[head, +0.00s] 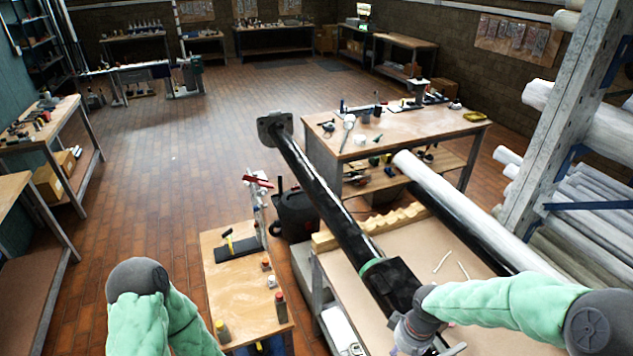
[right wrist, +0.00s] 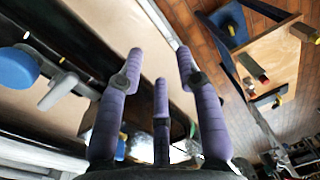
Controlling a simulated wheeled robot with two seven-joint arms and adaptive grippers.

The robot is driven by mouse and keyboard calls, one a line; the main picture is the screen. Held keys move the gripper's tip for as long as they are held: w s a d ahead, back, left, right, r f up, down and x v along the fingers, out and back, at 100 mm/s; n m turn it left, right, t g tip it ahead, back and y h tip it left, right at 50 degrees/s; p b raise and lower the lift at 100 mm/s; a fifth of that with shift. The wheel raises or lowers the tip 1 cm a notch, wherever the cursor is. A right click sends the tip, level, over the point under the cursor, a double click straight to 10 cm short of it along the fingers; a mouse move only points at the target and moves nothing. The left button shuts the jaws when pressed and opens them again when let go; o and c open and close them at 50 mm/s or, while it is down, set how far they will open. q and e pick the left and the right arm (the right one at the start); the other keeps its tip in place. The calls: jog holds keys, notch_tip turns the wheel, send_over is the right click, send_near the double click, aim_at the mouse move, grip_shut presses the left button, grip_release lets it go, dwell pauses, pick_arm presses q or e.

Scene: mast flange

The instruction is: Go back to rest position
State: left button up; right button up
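The black mast (head: 325,195) lies at a slant over the right-hand bench, its square flange (head: 275,128) sticking out beyond the bench's far edge. A green band (head: 372,266) circles it near its thicker near end. My right gripper (right wrist: 160,65) shows three purple fingers spread apart with nothing between them. In the head view my right wrist is beside the mast's near end; the fingers are hard to make out there, and I cannot tell whether they touch it. My left arm shows at the lower left, but its gripper is out of view.
The bench (head: 430,235) has a notched wooden rest (head: 370,228) and a white pipe (head: 465,210). A low wooden table (head: 245,285) with small tools stands left of it. A metal pipe rack (head: 570,120) stands at the right. The brick floor at the left is open.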

jog(key=s+a+f+m+y+b, duration=0.1)
jog(key=s+a+f+m+b, duration=0.1)
jog(key=f, duration=0.9)
jog(key=s+a+f+m+y+b, duration=0.1)
jog(key=s+a+f+m+b, duration=0.1)
jog(key=s+a+f+b, duration=0.3)
jog(key=s+a+f+m+b, duration=0.2)
jog(key=f+b, duration=0.6)
jog(key=f, duration=1)
jog(key=shift+s+a+f+t+y, duration=0.3)
jog(key=shift+s+a+y, duration=0.1)
jog(key=shift+s+a, duration=0.8)
jog(key=shift+w+a, duration=0.1)
jog(key=shift+w, duration=0.05)
